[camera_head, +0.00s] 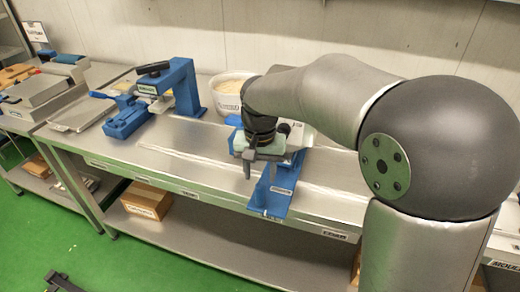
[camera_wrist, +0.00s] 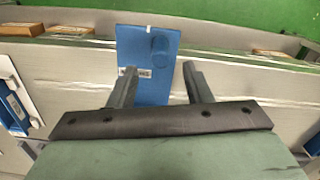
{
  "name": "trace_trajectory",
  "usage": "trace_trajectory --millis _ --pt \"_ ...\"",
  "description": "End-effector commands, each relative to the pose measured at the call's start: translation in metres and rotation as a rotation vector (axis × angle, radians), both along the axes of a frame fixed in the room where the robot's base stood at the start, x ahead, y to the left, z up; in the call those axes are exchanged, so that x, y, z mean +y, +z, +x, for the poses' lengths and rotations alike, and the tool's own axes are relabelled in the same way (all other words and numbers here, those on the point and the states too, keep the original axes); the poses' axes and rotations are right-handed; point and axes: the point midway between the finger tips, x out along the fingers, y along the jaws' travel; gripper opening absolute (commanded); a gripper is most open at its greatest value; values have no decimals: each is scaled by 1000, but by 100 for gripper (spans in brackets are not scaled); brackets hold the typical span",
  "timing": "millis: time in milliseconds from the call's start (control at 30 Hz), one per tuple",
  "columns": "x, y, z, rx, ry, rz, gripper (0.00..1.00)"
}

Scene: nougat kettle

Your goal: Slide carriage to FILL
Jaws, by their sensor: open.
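A long blue plate or track (camera_head: 272,195) with a small white label reaches toward the front edge of the steel bench, under and just right of my gripper (camera_head: 250,168). The label is too small to read. In the wrist view the blue plate (camera_wrist: 148,45) runs up between and beyond my fingertips, with a faint round shape on it. My gripper (camera_wrist: 161,75) is open, its two fingers apart over the plate, with nothing seen between them. Contact is not clear. I cannot make out the carriage or a FILL mark; my arm hides the back of this fixture.
A white tub (camera_head: 228,88) of pale contents stands behind my gripper. A blue press (camera_head: 182,88) stands left of it, and a grey machine (camera_head: 45,92) is farther left. The steel bench top (camera_head: 185,148) between press and plate is clear. A cardboard box (camera_head: 147,200) sits on the lower shelf.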

Motion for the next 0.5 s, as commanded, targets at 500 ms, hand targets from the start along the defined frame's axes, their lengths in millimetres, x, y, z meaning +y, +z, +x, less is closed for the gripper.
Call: trace_trajectory --millis 500 --pt "0 76 0 1 -1 0 45"
